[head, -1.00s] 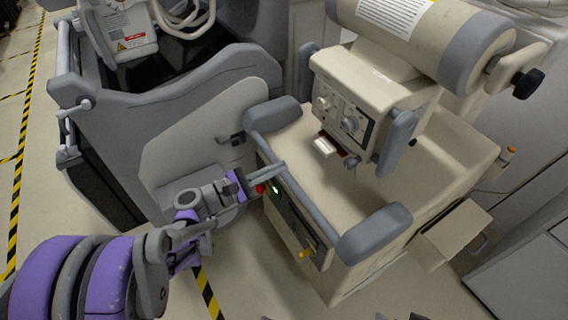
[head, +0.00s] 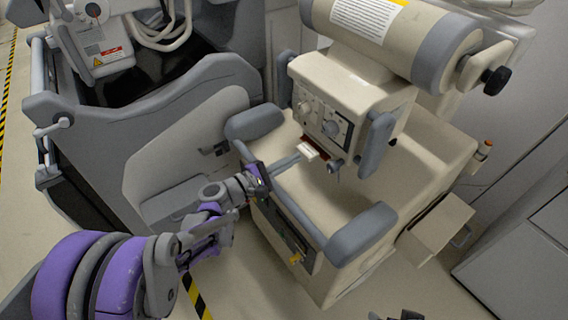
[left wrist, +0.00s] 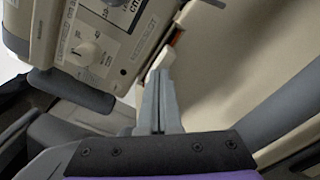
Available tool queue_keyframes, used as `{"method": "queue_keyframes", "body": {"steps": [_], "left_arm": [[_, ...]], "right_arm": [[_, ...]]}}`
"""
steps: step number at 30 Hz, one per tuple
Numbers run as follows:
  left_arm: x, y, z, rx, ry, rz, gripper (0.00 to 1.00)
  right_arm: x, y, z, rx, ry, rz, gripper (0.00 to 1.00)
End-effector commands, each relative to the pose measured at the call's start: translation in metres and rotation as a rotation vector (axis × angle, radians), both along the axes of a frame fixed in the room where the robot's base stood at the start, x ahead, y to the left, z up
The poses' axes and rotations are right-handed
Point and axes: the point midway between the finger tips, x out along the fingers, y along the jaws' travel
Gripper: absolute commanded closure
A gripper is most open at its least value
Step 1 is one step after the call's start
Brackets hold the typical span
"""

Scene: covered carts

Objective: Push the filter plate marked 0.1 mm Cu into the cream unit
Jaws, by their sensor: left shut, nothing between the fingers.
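The cream unit (head: 352,92) is the head block under a large cylinder. A filter plate with a pale front end (head: 308,150) sticks out of a reddish-brown slot at its lower edge; I cannot read any marking on it. My left gripper (head: 297,159) is shut and empty, its fingers pointing at the plate's pale end. In the left wrist view the shut fingers (left wrist: 159,78) reach close to the plate's pale end (left wrist: 160,58); I cannot tell whether they touch. A dark piece at the bottom edge of the head view may be my right gripper (head: 403,315).
The unit stands above a cream cart (head: 350,195) with grey padded corners, one bumper (head: 362,232) near its front. A grey cart (head: 185,140) stands close on the left. An open-looking side box (head: 437,228) juts out on the right.

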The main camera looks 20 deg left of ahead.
Motion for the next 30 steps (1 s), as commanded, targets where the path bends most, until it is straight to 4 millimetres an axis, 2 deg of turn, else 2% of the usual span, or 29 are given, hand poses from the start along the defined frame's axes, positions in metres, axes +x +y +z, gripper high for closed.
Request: {"method": "queue_keyframes", "body": {"steps": [30], "left_arm": [[0.0085, -0.0065, 0.0000, -0.001, 0.001, 0.000, 1.00]], "right_arm": [[-0.0001, 0.0000, 0.0002, 0.000, 0.000, 0.000, 0.00]]}}
